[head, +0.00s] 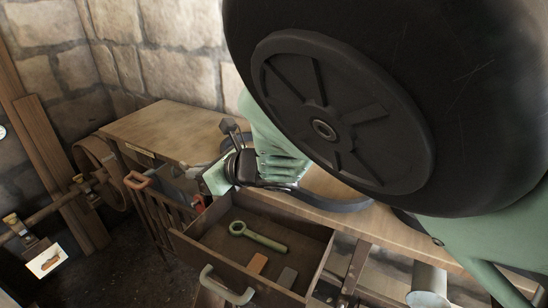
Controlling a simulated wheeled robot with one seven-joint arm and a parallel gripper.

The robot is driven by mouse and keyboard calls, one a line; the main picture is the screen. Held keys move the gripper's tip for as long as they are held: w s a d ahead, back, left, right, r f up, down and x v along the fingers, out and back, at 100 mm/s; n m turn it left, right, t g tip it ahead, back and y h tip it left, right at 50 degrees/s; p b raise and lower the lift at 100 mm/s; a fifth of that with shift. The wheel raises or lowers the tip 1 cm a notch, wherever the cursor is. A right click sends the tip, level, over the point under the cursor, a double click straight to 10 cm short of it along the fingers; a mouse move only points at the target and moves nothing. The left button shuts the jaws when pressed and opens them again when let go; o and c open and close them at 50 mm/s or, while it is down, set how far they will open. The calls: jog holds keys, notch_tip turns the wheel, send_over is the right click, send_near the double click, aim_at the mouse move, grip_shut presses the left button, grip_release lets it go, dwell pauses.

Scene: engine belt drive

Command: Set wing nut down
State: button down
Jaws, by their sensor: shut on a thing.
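My gripper (231,130) is a small dark shape above the left half of the workbench, beside pale green ribbed parts. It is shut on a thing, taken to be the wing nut. The wing nut itself is too small and too dark to make out between the fingers. I cannot tell how high the gripper is above the bench top. A large black spoked disc in the upper right covers much of the view.
The wooden workbench (165,126) has clear room at its left end. A dark belt (335,205) lies along its front. An open drawer (203,258) below holds a green ring spanner (262,239), an orange block (258,264) and a grey block (287,277).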

jog(key=b, duration=0.8)
send_over(222, 251)
jog(key=a, duration=0.1)
notch_tip(222, 251, down, 9)
jog(key=f+b, duration=0.1)
jog(key=f, duration=0.4)
jog(key=f+b, duration=0.1)
jog(key=f, duration=0.5)
jog(key=d+f+b, duration=0.1)
jog(key=f, duration=0.5)
jog(key=shift+f+b, duration=0.2)
jog(key=shift+b, duration=0.2)
jog(key=shift+f, duration=0.2)
jog(key=c, duration=1.6)
grip_release()
jog(key=shift+o, duration=0.2)
